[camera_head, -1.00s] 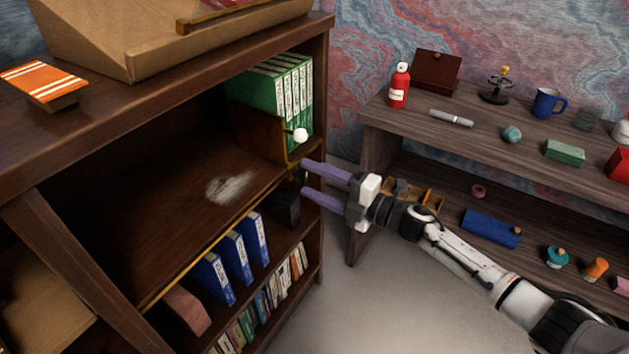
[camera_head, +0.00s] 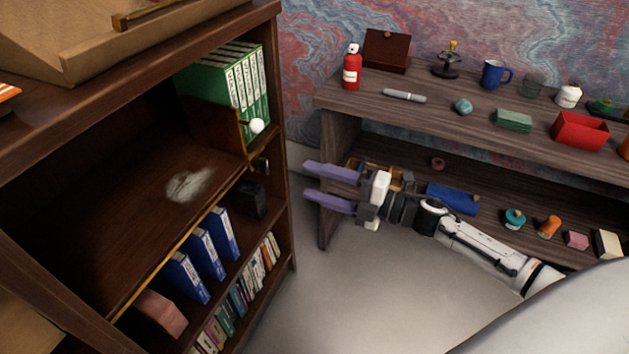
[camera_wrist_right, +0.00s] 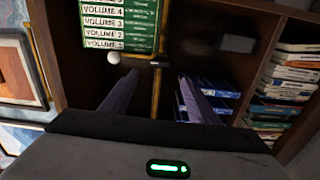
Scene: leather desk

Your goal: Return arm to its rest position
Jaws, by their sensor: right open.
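My right gripper (camera_head: 305,183) is open and empty, its two purple fingers apart and pointing left. In the head view it hangs in the gap between the dark bookshelf (camera_head: 283,200) and the wooden shelf unit on the right. The fingers also show in the right wrist view (camera_wrist_right: 152,92), with the bookshelf beyond them. My white right arm reaches in from the lower right. Green volumes (camera_head: 236,85) stand upright on the bookshelf beside a divider with a white ball-like knob (camera_head: 256,126). My left gripper is not in view.
The wooden shelf unit (camera_head: 345,120) stands behind and right of my arm. It holds a red bottle (camera_head: 351,70), a blue mug (camera_head: 494,75), a red box (camera_head: 580,132) and small items. Grey floor is clear below.

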